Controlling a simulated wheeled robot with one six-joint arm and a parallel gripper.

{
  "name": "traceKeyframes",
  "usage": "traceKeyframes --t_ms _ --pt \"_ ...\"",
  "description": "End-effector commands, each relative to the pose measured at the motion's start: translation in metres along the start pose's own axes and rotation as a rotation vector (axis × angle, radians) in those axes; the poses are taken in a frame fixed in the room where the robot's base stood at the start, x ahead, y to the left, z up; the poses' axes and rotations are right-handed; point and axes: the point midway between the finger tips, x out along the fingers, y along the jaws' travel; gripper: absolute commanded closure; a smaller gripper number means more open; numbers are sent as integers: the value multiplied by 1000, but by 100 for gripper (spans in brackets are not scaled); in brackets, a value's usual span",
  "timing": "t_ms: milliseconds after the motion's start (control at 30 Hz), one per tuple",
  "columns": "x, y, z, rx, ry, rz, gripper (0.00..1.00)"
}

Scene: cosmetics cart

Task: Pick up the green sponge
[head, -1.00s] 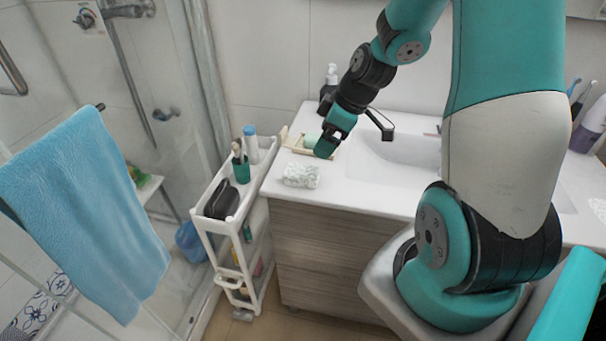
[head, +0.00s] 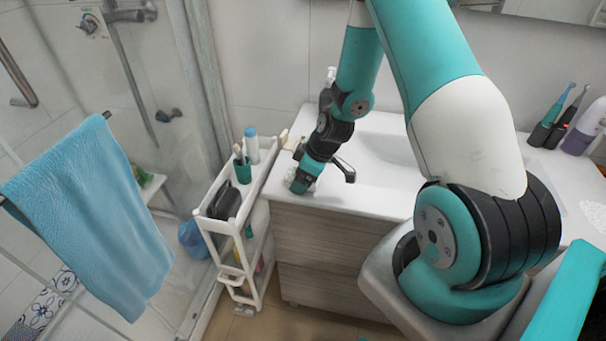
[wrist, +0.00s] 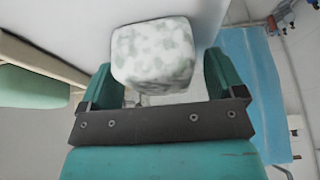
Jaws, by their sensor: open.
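A mottled white-and-green block (wrist: 153,52) lies on the white countertop, between the fingers of my open gripper (wrist: 158,64) in the wrist view. Both fingers are beside it; I cannot tell whether they touch it. A plain pale green piece (wrist: 32,88) lies by a wooden tray (wrist: 40,55) at the left of the wrist view. I cannot tell for sure which of the two is the green sponge. In the head view my gripper (head: 301,184) is low over the counter's front left corner and hides most of the block.
The white cart (head: 262,190) with a green cup (head: 242,171) and a black case stands just left of the counter. The faucet (head: 344,171) and basin are right of my gripper. A blue towel (head: 95,215) hangs at the left.

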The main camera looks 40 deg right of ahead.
Motion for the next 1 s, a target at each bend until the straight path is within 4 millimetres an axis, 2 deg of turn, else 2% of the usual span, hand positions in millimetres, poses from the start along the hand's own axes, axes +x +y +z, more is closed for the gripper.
traceKeyframes --t_ms 267,500,567,833,1000 --pt "3 0 0 0 1 2 12" --pt "3 0 0 0 1 1 65" --pt "3 0 0 0 1 1 68" --pt "1 0 -1 -1 1 2 68" --pt "-10 1 -6 -2 2 4 68"
